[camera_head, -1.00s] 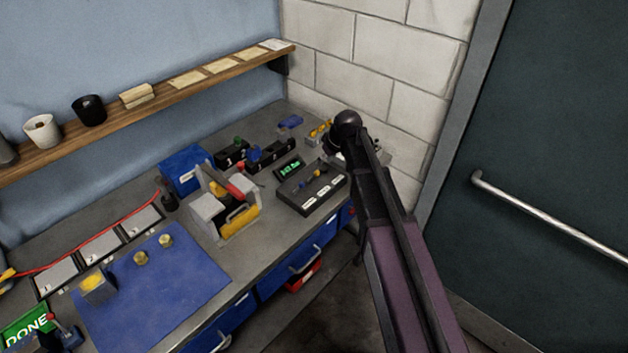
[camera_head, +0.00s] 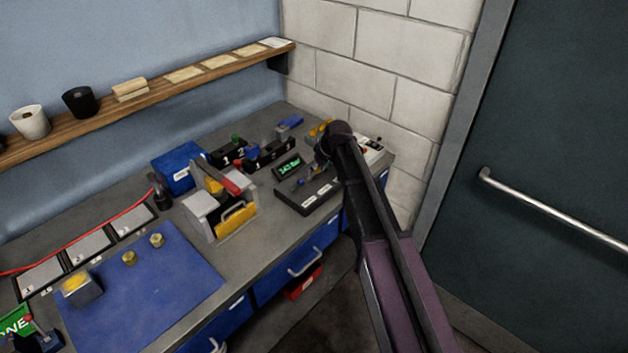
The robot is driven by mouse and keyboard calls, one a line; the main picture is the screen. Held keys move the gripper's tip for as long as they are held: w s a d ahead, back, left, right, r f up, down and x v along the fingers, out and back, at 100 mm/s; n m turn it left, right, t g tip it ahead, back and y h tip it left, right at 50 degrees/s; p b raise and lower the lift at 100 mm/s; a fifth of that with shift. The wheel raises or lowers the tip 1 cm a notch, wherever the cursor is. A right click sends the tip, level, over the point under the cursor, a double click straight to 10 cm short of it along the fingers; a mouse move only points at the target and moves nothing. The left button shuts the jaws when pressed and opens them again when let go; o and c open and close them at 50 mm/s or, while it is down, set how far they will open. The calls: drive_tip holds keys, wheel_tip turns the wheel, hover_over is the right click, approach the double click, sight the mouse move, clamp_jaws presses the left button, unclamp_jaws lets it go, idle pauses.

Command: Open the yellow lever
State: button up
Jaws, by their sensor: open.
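A grey and white device (camera_head: 203,208) stands on the bench, with a broad yellow handle (camera_head: 236,218) on its front and a red-handled lever on top. To its right is a black control box (camera_head: 307,203) with a green-lit display (camera_head: 287,167) and small levers. A small blue knob shows on it; a small yellow one beside it is mostly covered by my arm. I cannot tell which yellow part is the lever. My gripper (camera_head: 320,157) shows only in part beside my dark wrist, above the control box's far right end. It is open; its fingertips are mostly hidden, and I see nothing held.
Black numbered blocks (camera_head: 268,152) and a blue box (camera_head: 179,169) stand behind. A blue mat (camera_head: 150,290) with small brass pieces lies at left. A wooden shelf (camera_head: 150,98) runs along the wall. A brick wall (camera_head: 395,60) and a door with a rail (camera_head: 555,212) bound the right side.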

drive_tip(key=shift+b+x, duration=1.35)
drive_tip(key=shift+x, duration=0.5)
clamp_jaws()
